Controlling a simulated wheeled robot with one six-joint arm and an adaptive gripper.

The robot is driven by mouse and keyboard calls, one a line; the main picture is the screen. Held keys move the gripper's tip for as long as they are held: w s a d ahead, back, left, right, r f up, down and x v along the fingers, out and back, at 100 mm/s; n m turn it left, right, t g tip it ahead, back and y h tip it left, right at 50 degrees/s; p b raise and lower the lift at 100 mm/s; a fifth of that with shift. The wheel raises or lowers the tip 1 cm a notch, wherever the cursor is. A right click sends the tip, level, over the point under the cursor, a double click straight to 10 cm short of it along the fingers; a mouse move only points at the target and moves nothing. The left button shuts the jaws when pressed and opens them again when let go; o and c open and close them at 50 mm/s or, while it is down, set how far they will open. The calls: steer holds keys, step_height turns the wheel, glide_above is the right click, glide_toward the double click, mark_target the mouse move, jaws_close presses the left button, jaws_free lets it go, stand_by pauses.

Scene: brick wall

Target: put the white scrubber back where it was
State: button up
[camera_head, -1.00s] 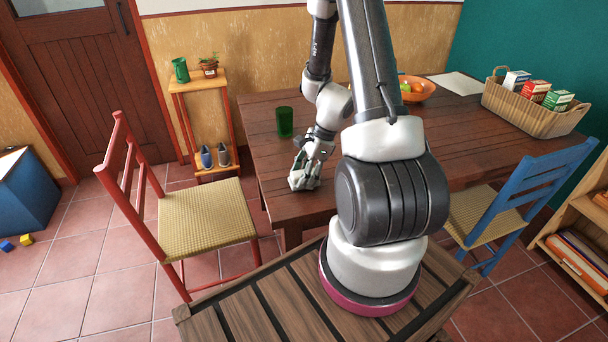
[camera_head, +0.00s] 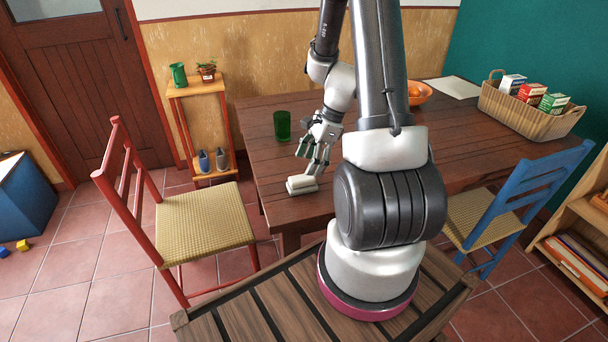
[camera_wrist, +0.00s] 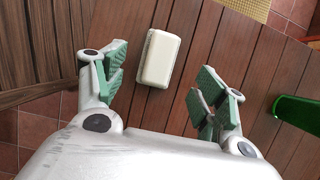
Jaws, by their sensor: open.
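The white scrubber (camera_head: 302,185) lies on the near left part of the wooden table (camera_head: 400,120), close to its front edge. In the wrist view the scrubber (camera_wrist: 159,58) is a pale rounded block lying flat on the planks, ahead of the fingers and between their lines. My gripper (camera_head: 316,163) is open and empty above the table, just behind and above the scrubber. In the wrist view my gripper's green-padded fingers (camera_wrist: 160,92) stand wide apart, and neither touches the scrubber.
A green glass (camera_head: 282,125) stands on the table left of my gripper. An orange bowl (camera_head: 418,93) and a basket of boxes (camera_head: 530,108) are farther right. A red chair (camera_head: 200,215) stands left of the table, a blue chair (camera_head: 530,190) right.

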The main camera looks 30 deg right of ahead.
steer(key=s+a+r+n+h, duration=0.1)
steer(key=s+a+r+n, duration=0.15)
steer(key=r+n, duration=0.55)
steer(key=s+a+r+n+h, duration=0.1)
steer(key=s+a+r+n, duration=0.2)
steer(key=r, duration=0.9)
steer(key=s+r+n+t+h, duration=0.2)
steer(key=s+r+n, duration=0.4)
steer(key=s+n, duration=0.4)
steer(key=shift+r+t, duration=0.4)
steer(key=shift+t, duration=0.2)
